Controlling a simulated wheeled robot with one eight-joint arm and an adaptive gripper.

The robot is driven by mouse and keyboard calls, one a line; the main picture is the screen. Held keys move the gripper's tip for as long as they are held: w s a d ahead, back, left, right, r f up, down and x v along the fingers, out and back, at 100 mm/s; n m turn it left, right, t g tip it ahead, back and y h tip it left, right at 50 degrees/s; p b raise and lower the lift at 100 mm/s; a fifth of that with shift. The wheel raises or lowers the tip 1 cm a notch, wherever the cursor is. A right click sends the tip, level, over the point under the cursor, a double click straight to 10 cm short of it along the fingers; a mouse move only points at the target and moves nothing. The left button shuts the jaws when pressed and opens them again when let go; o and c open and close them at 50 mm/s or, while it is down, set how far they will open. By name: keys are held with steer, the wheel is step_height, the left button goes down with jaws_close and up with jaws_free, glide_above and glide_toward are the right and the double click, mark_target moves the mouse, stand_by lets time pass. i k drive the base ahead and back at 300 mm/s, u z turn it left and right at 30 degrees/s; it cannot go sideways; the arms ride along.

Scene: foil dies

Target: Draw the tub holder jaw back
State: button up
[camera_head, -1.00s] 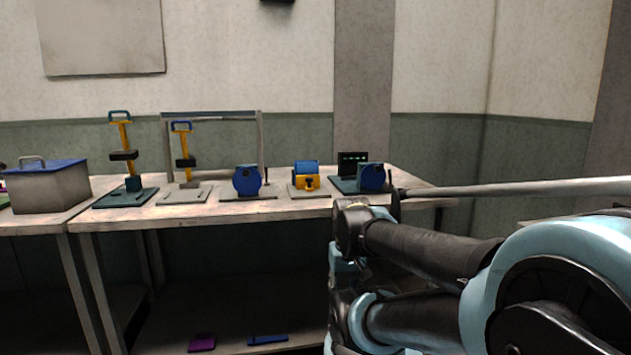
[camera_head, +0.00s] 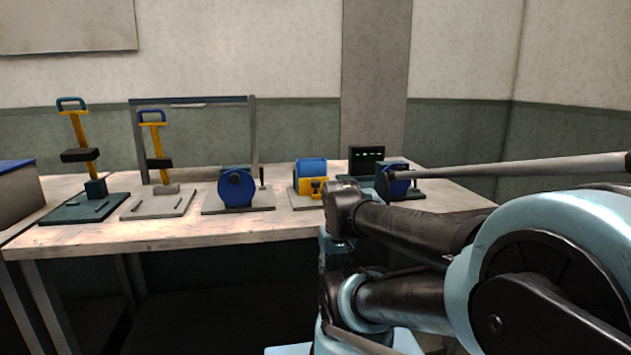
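No part is plainly a tub holder jaw at this distance. Several small fixtures stand on the bench. One is a blue and yellow fixture (camera_head: 311,178) on a grey plate, right of the middle. Left of it is a blue round-faced fixture (camera_head: 237,188) on a grey plate, with a short upright rod at its right. I cannot make out my gripper; only my folded arm shows at the lower right, in front of the bench.
Two yellow-posted stands with blue handles and black blocks, one on a dark green base (camera_head: 84,209) and one on a grey base (camera_head: 158,204), stand at the left. A dark display box (camera_head: 367,159) is behind. The bench (camera_head: 150,235) has a clear front strip. A lidded bin (camera_head: 18,195) is far left.

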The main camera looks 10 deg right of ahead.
mark_target(315, 188)
steer(key=z, duration=1.2)
steer(key=k, duration=2.05)
steer(key=u, duration=0.6)
steer(key=i, duration=1)
steer(key=u, duration=0.05)
